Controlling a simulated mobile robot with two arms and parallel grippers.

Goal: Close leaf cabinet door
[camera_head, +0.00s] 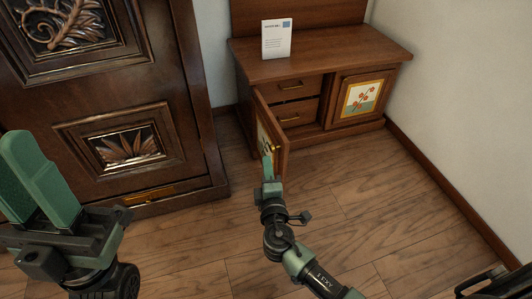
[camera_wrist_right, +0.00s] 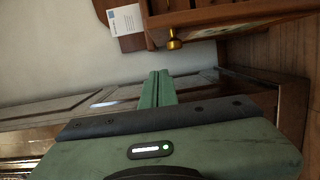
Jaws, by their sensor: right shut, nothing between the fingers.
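A low brown wooden cabinet (camera_head: 300,62) stands against the far wall. Its left door (camera_head: 282,158) stands open, swung out towards me, with a pale decorated panel and a small gold knob (camera_head: 274,148). The knob also shows in the right wrist view (camera_wrist_right: 174,43), above and beyond the fingertips. My right gripper (camera_head: 267,160) is shut and empty, at the door's outer face near its free edge; I cannot tell whether it touches. My left gripper (camera_head: 32,165) is raised at the left, away from the cabinet; its jaw gap is unclear.
The cabinet's right door (camera_head: 362,98), with red flowers, is shut. Two drawers (camera_head: 297,84) show between the doors. A white card (camera_head: 276,39) stands on top. A large dark carved armoire (camera_head: 110,85) stands close at the left. The wooden floor (camera_head: 375,195) at the right is clear.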

